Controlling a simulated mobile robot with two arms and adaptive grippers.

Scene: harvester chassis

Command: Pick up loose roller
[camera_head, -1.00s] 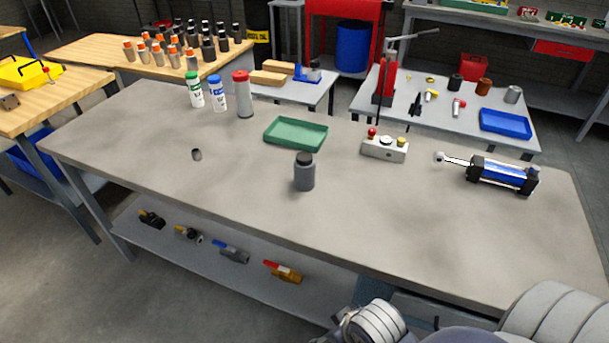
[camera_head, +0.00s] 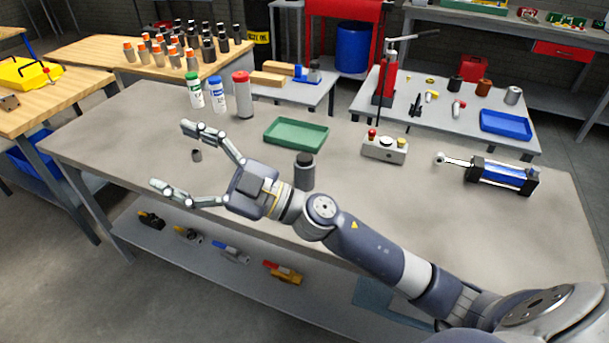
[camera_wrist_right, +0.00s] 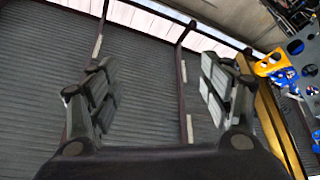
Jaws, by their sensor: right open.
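The loose roller (camera_head: 197,155) is a small grey cylinder on the left part of the grey workbench (camera_head: 110,130). My right gripper (camera_head: 168,154) is open and empty, reaching in from the lower right with its fingers spread wide toward the left. In the head view the roller shows between the two fingers; I cannot tell the gripper's height above the bench. In the right wrist view the open fingers (camera_wrist_right: 160,85) face a dark ribbed wall, and the roller does not show. My left gripper is not in view.
A dark grey bottle (camera_head: 304,172) stands right behind my right wrist. A green tray (camera_head: 297,143), a red-capped bottle (camera_head: 242,98), and blue-capped (camera_head: 217,95) and green-capped (camera_head: 195,92) bottles stand further back. A control box (camera_head: 385,150) and a blue cylinder (camera_head: 502,174) are at right.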

